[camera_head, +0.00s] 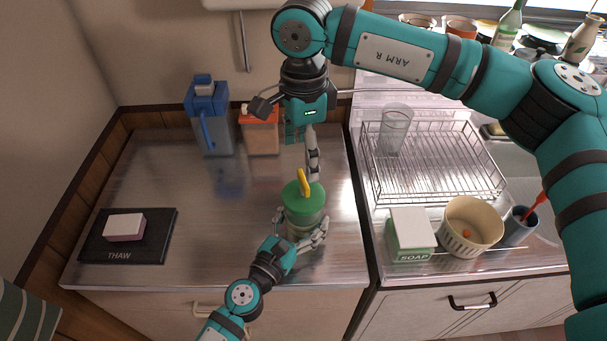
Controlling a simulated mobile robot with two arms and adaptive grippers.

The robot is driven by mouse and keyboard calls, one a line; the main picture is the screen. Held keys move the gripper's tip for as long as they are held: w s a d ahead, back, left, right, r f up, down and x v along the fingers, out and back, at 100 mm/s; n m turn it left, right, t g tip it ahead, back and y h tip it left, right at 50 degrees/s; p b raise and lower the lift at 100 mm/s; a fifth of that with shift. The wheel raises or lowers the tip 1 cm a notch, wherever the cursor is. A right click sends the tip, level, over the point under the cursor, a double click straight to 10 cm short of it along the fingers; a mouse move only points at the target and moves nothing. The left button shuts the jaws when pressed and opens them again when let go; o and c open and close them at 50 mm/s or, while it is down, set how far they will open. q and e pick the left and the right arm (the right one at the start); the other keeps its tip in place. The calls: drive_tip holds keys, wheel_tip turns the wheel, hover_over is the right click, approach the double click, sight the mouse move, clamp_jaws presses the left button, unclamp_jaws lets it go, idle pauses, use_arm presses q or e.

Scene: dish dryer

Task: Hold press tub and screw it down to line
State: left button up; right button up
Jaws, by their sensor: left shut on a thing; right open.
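The press tub (304,216) stands upright on the steel counter, right of the middle. It has a green top (302,196) with a yellow screw handle (304,182) rising from it. My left gripper (306,243) is shut on the tub's lower body, with fingers on both sides. My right gripper (306,160) is open, pointing down just behind and above the yellow handle. I cannot tell whether its finger touches the handle. I cannot make out a line on the tub; the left fingers cover part of its lower body.
A blue jug (213,125) and an orange-lidded container (262,135) stand at the back. A dark THAW tray (163,246) with a pale block (124,226) lies left. A wire rack (432,180), soap box (409,235) and cream pot (470,222) are right. Counter left of the tub is clear.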

sight(304, 178)
wheel_tip(304, 178, down, 7)
drive_tip(key=shift+r, duration=0.2)
drive_tip(key=c, duration=1.2)
drive_tip(key=m, duration=0.4)
drive_tip(key=shift+m, duration=0.3)
drive_tip(key=o, duration=1.2)
